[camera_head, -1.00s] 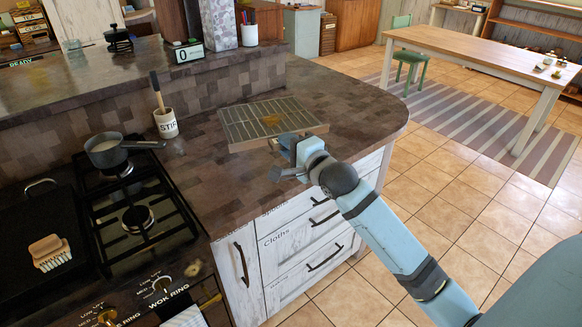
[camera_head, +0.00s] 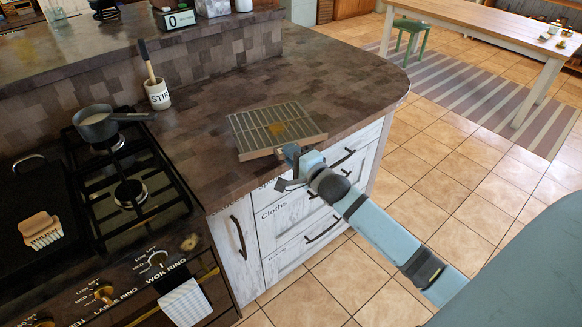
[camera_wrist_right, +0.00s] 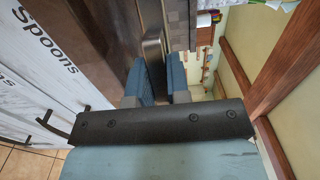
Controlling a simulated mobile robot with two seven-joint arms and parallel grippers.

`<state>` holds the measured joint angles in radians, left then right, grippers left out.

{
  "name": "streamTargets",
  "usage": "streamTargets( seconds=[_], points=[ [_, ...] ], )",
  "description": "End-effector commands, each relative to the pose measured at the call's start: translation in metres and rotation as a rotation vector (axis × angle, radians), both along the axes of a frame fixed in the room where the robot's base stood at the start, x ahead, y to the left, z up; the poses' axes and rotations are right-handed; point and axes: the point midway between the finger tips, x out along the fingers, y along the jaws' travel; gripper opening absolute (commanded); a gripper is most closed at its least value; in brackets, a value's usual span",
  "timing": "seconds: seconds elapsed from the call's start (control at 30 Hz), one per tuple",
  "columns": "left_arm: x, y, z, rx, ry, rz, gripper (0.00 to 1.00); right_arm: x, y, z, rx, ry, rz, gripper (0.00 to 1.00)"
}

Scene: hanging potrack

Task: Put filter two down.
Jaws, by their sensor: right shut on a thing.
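In the right wrist view, the blue fingers (camera_wrist_right: 162,85) stand on either side of a grey metal edge (camera_wrist_right: 152,45). My left gripper is not in view.
The dark wood-block counter (camera_head: 330,85) is clear around the filter. A STIR pot (camera_head: 158,97) with a wooden handle stands at the back. A gas hob (camera_head: 125,185) with a saucepan (camera_head: 95,124) is at left. Drawers (camera_head: 300,220) are below the front edge.

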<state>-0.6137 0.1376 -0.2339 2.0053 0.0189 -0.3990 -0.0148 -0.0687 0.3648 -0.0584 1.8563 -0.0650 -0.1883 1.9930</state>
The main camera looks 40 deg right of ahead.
Motion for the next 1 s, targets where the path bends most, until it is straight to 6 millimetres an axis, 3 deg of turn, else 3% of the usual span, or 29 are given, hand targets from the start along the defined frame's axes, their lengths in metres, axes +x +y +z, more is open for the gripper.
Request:
streamTargets(
  seconds=[0.17,0.4,0.77,0.8,0.9,1.0],
  points=[
    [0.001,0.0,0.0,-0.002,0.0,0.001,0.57,0.0,0.0,-0.011,0.0,-0.001,0.0,0.0],
    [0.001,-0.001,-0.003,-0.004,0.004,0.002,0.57,0.0,0.0,-0.045,0.001,-0.001,0.0,0.0],
    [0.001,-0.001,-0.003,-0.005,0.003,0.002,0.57,0.0,0.0,-0.049,0.0,-0.003,0.001,0.0],
    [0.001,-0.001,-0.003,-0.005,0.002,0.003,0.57,0.0,0.0,-0.05,0.001,-0.001,0.001,0.19],
    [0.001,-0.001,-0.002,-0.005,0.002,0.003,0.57,0.0,0.0,-0.049,0.0,-0.001,0.001,0.42],
    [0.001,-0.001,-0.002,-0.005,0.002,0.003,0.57,0.0,0.0,-0.049,0.0,-0.001,0.001,0.42]
  ],
)
